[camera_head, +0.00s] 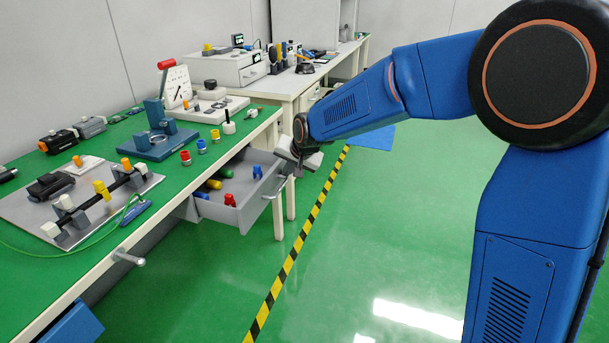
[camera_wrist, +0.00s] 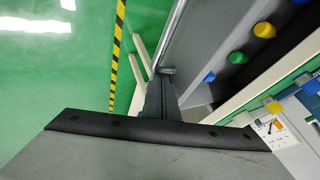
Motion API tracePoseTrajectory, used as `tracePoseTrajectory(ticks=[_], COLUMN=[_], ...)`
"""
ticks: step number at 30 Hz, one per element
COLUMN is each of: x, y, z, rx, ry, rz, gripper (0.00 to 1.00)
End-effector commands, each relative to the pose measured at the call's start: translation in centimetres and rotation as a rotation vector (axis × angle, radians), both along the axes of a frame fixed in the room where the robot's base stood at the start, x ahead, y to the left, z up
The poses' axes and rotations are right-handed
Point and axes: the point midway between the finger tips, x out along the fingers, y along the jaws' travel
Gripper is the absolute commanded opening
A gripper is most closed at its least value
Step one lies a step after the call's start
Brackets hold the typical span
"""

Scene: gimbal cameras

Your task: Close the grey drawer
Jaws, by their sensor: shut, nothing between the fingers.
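The grey drawer (camera_head: 240,217) is pulled out from under the green-topped workbench, with its front facing the aisle. A metal bar handle (camera_head: 270,189) runs along its front. Red, blue, green and yellow pieces lie inside. My gripper (camera_head: 290,170) is at the far end of the drawer front, close to the handle. In the wrist view my fingers (camera_wrist: 160,98) are together and empty, beside the end of the handle (camera_wrist: 172,35). The drawer front (camera_wrist: 195,40) shows to their right. I cannot tell whether the fingers touch the drawer.
The workbench (camera_head: 100,235) holds a blue press (camera_head: 160,140), a grey plate with fixtures and small coloured parts. A second bench (camera_head: 295,85) stands behind. A yellow-black floor stripe (camera_head: 300,235) runs along the aisle, and the green floor to its right is clear.

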Motion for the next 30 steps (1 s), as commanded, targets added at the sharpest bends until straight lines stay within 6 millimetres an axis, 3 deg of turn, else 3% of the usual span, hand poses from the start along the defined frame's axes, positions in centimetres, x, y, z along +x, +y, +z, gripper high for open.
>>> tracePoseTrajectory(ticks=[6, 15, 21, 30], x=[2.0, 4.0, 4.7, 5.0], y=[5.6, 11.0, 12.9, 13.6], z=[-0.1, -0.1, -0.1, 0.1], rx=[-0.001, 0.0, 0.0, 0.003], ry=[0.0, 0.001, 0.001, -0.002], rz=[0.003, 0.001, 0.001, 0.0], gripper=[0.0, 0.0, 0.0, 0.0])
